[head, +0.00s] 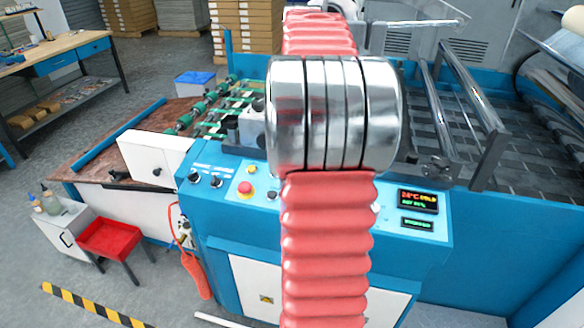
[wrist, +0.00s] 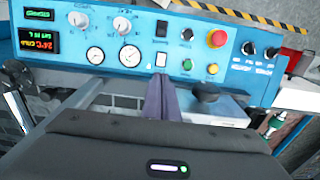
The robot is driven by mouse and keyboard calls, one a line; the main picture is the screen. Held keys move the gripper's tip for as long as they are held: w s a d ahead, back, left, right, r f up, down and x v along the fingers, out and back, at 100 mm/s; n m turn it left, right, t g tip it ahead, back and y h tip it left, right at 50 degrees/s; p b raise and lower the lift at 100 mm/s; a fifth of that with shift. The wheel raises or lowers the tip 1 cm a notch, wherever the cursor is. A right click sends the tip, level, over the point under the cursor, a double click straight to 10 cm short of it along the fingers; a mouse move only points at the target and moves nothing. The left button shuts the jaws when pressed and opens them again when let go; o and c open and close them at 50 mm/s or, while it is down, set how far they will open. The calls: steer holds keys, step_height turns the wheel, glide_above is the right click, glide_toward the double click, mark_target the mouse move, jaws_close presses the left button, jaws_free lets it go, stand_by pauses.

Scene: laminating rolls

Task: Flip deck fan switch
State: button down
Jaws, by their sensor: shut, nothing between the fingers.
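The blue control panel (wrist: 210,92) fills the upper part of the wrist view. It carries a black rocker switch (wrist: 162,28) and a white rocker switch (wrist: 161,59) below it. Their labels are too small to read, so I cannot tell which is the deck fan switch. My gripper (wrist: 162,80) is shut and empty, its purple-grey fingers pointing at the panel with the tips just below the white switch. I cannot tell whether they touch it. In the head view, my red ribbed arm hides the panel's middle, both rocker switches and the gripper.
Near the switches are two gauges (wrist: 95,55), white knobs (wrist: 122,24), a green button (wrist: 212,69) and a red emergency stop (wrist: 217,39). It also shows in the head view (head: 244,187).

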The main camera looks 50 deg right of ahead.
steer(key=shift+w+a, duration=0.2)
steer(key=shift+a, duration=0.1)
steer(key=f, duration=1.4)
steer(key=shift+w+d, duration=0.1)
steer(key=shift+d, duration=0.1)
